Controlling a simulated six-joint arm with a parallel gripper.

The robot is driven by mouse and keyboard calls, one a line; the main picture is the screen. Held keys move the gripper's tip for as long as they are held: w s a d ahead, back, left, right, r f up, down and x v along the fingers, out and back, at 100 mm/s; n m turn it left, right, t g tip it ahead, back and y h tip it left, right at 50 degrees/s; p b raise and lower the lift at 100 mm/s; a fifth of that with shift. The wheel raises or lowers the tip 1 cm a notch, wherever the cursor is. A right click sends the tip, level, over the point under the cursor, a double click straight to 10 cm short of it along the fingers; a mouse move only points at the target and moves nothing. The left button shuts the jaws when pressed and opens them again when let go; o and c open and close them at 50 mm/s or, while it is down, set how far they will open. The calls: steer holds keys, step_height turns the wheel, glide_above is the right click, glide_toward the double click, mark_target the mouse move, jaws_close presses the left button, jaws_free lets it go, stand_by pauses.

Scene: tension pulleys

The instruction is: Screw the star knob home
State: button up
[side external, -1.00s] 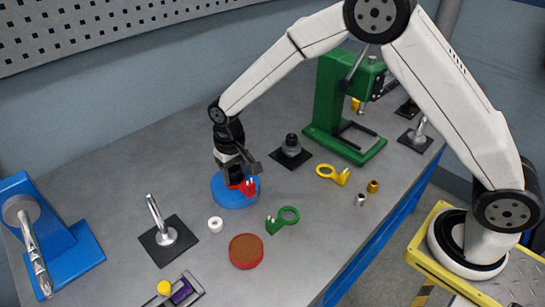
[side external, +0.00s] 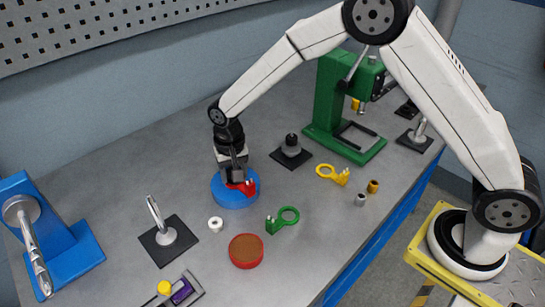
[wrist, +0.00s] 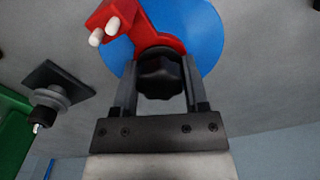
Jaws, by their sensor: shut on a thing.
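The black star knob (wrist: 160,76) sits over a red bracket (wrist: 158,38) with two pale pins, on a round blue base (wrist: 205,38). In the wrist view my gripper (wrist: 160,80) has one finger on each side of the knob and is shut on it. In the side view my gripper (side external: 235,180) points down at the blue base (side external: 228,198), and the red bracket (side external: 248,187) sticks out to its right. The knob is hidden there by the gripper. Whether the knob is fully seated cannot be told.
A green press (side external: 340,100) and a black-based post (side external: 291,150) stand behind to the right. Yellow (side external: 332,173) and green (side external: 284,219) ring brackets, a white ring (side external: 215,224) and a red-rimmed dish (side external: 246,251) lie nearby. A tilted rod on a black plate (side external: 168,240) stands front left.

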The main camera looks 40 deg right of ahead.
steer(key=m, duration=1.2)
steer(key=shift+m, duration=0.4)
steer(key=o, duration=1.3)
